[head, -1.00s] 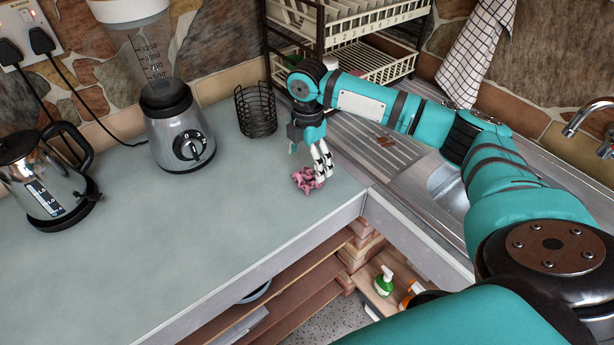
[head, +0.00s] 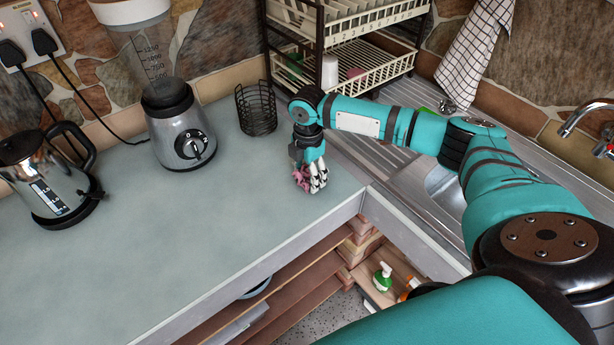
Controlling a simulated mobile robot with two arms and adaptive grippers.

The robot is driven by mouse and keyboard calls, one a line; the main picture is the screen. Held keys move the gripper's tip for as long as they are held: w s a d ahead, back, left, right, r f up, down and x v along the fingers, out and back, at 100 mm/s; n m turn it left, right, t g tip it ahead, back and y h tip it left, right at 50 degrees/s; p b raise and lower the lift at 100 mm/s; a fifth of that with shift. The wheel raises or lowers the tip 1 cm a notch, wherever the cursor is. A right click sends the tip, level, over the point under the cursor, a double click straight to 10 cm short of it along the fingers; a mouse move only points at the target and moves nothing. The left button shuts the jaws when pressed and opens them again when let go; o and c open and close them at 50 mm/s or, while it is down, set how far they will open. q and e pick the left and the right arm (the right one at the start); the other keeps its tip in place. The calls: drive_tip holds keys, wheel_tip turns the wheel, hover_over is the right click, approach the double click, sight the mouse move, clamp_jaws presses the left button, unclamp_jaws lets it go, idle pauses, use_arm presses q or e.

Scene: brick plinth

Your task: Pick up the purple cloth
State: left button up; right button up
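The purple cloth (head: 300,181) is a small crumpled pinkish-purple bundle on the grey worktop, near its front right corner. My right gripper (head: 311,184) points down over it, with its fingers drawn in around the cloth at worktop height. The fingers look shut on it and hide much of it; part of the cloth shows on their left side. I cannot tell whether the cloth is clear of the worktop. My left gripper is not in view.
A black wire basket (head: 257,109) stands behind the gripper. A blender (head: 181,130) and a kettle (head: 52,180) stand to the left on the worktop (head: 190,240). A dish rack (head: 372,70) stands at the back on the sink drainer. The worktop's front middle is clear.

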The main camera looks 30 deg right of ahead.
sight(308, 177)
drive_tip(key=shift+c, duration=0.2)
drive_tip(key=shift+r, duration=0.5)
drive_tip(key=shift+s+a+r+b, duration=0.2)
drive_tip(key=shift+r+b, duration=0.2)
drive_tip(key=shift+r, duration=0.2)
drive_tip(key=shift+s+a+r+b, duration=0.1)
drive_tip(key=shift+s+r+b, duration=0.1)
drive_tip(key=shift+r+b, duration=0.3)
drive_tip(key=s+a+r+b, duration=0.1)
drive_tip(key=s+a+b, duration=0.1)
drive_tip(key=s+a, duration=0.6)
drive_tip(key=s, duration=0.4)
drive_tip(key=shift+s+r, duration=0.35)
drive_tip(key=shift+r, duration=0.05)
drive_tip(key=shift+o, duration=0.8)
drive_tip(key=c, duration=0.5)
